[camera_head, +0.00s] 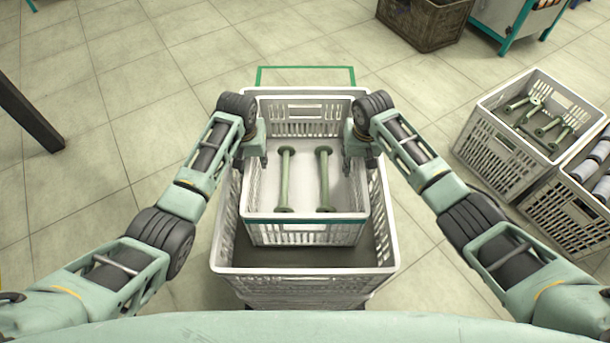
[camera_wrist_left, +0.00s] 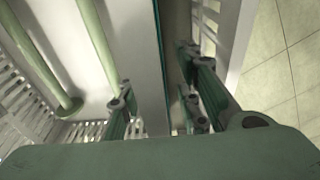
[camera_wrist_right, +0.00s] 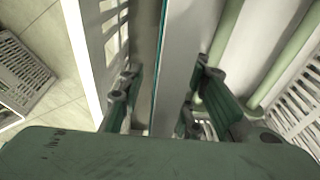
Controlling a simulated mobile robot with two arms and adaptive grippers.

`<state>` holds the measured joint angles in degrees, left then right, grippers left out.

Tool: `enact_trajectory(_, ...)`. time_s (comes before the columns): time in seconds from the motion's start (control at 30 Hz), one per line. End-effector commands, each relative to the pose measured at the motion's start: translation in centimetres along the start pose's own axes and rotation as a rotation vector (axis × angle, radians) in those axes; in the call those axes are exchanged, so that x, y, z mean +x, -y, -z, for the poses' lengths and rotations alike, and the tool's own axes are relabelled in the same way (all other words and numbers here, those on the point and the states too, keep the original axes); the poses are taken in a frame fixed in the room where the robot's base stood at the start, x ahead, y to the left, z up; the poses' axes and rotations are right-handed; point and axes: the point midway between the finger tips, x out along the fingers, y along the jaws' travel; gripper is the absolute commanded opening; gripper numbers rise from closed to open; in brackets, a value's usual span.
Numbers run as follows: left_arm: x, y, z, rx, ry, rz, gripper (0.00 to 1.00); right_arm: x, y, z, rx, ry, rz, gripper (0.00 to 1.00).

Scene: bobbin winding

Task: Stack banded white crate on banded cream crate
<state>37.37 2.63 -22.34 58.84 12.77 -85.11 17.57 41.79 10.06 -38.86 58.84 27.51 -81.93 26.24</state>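A white crate with a teal band (camera_head: 305,241) sits inside the larger pale basket (camera_head: 225,235) in the head view. Two green bobbins (camera_head: 324,180) stand out on its floor. My left gripper (camera_head: 252,160) straddles its left side wall; in the left wrist view one finger is inside and one outside the wall (camera_wrist_left: 146,70). My right gripper (camera_head: 360,160) straddles the right side wall, as the right wrist view shows (camera_wrist_right: 180,70). Both grippers look open, with gaps beside the wall. I cannot make out a separate cream crate; anything under the white crate is hidden.
A green bar (camera_head: 305,68) rises behind the basket. At right, a crate with several green bobbins (camera_head: 500,158) stands beside a crate of pale rolls (camera_head: 560,215). A brown crate (camera_head: 425,25) is at the back right. The tiled floor at left is mostly clear.

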Motion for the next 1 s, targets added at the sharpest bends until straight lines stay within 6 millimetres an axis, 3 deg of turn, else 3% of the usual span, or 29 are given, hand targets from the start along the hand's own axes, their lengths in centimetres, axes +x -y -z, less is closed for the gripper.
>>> enact_trajectory(0.23,0.03,-0.01,0.01,0.000,0.000,0.000,0.31,0.02,0.00,0.01,0.000,0.000,0.000,0.31)
enact_trajectory(0.6,0.02,0.00,0.01,0.000,0.000,0.000,0.00,0.01,-0.02,0.01,0.001,0.000,0.000,0.00)
enact_trajectory(1.0,0.01,0.00,0.01,0.000,0.000,0.000,0.00,0.01,-0.02,0.01,0.001,0.000,0.000,0.00)
